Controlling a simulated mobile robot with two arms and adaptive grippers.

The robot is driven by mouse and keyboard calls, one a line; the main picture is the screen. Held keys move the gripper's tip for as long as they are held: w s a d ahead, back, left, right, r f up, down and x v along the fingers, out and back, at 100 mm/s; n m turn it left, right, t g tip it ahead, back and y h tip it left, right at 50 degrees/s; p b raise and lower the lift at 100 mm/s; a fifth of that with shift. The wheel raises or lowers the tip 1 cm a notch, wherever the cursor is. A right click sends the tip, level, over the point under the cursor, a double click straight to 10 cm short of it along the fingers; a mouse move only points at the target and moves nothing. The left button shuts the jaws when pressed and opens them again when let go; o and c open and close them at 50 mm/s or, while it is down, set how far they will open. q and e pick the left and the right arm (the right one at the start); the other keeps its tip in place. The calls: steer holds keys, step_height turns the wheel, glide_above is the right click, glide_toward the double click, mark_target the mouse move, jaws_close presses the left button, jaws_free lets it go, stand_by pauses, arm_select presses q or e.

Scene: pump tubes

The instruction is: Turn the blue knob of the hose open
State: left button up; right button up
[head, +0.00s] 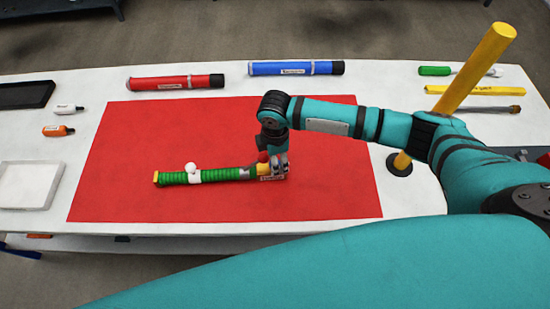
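A green ribbed hose (215,176) with a yellow left end lies flat on the red mat (330,190). A white round knob on a white collar (191,168) stands up near its left part. At its right end is a yellow fitting with a label (266,170) and a small red part (262,157). I see no blue knob on the hose; the gripper may hide part of the right end. My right gripper (275,163) points down at that right end, over or around the fitting. Its fingers are too small and overlapped to tell open from shut. My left gripper is out of view.
A red tube (165,83) and a blue tube (280,68) lie behind the mat on the white table (75,95). A yellow post (475,65) stands at the right, close to my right arm. Small bottles and trays lie at the left. The mat's left part is clear.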

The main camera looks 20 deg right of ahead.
steer(key=shift+f, duration=0.6)
steer(key=c, duration=1.1)
steer(key=shift+r+m+p, duration=0.3)
steer(key=shift+m+p, duration=0.5)
steer(key=shift+p, duration=0.35)
jaws_close()
steer(key=shift+m+p, duration=0.4)
steer(key=shift+f+m, duration=0.25)
steer(key=shift+m, duration=0.15)
